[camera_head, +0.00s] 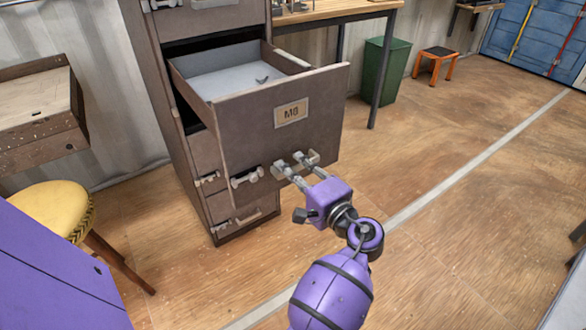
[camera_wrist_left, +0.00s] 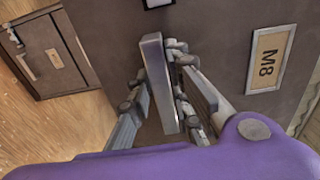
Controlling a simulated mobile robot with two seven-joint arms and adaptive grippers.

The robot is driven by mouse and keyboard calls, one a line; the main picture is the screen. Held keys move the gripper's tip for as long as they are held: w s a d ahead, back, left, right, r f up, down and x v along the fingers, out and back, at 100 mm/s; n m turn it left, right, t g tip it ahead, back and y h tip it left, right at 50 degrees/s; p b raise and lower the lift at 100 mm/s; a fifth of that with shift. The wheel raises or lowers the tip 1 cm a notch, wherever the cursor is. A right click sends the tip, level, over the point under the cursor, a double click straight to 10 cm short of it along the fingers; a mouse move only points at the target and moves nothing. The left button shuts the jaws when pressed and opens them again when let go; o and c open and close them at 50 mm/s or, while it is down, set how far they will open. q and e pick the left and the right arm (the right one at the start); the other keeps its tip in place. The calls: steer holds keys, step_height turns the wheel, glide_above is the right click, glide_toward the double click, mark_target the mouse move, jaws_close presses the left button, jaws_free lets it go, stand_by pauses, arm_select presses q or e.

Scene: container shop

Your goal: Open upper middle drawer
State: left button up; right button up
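A tall grey-brown drawer cabinet (camera_head: 170,110) stands at the centre left in the head view. Its upper drawer front (camera_head: 245,125), with a label (camera_head: 291,113) reading M8, is pulled well out, and its pale inside shows. The label also appears in the wrist view (camera_wrist_left: 266,58). My left gripper (camera_head: 295,165) is at the lower part of this front. My right gripper is not in view.
A small dark item (camera_head: 262,80) lies in the open drawer. Lower drawers (camera_head: 207,155) sit beneath it. A yellow stool (camera_head: 50,205) stands at left. A green bin (camera_head: 385,70) and an orange stool (camera_head: 434,65) stand behind.

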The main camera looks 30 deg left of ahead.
arm_select(q)
steer(key=shift+o, duration=1.3)
steer(key=v, duration=1.2)
